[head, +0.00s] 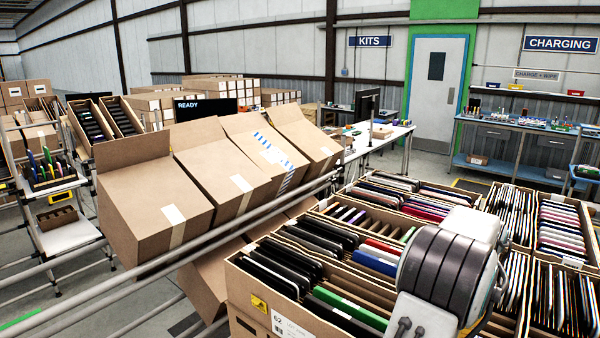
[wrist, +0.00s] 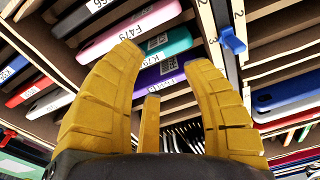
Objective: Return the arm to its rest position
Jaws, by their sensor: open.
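My gripper (wrist: 164,56) shows in the wrist view with its yellow fingers spread apart and nothing between them. Behind the fingers are cardboard slots with labelled flat devices: a pink one (wrist: 128,28), a teal one (wrist: 176,42) and a purple one (wrist: 160,74). I cannot tell how far the fingertips are from them. In the head view my arm, grey and white, stands over the cartons of devices at the lower right. The gripper's fingers are mostly hidden there behind the arm.
An open carton of devices (head: 262,308) stands beside my arm, with more packed cartons to its right. Tilted cardboard cartons (head: 155,205) rest on a rack with metal rails (head: 130,285) at the left. A blue clip (wrist: 232,40) sits on a carton divider. Workbenches stand farther back.

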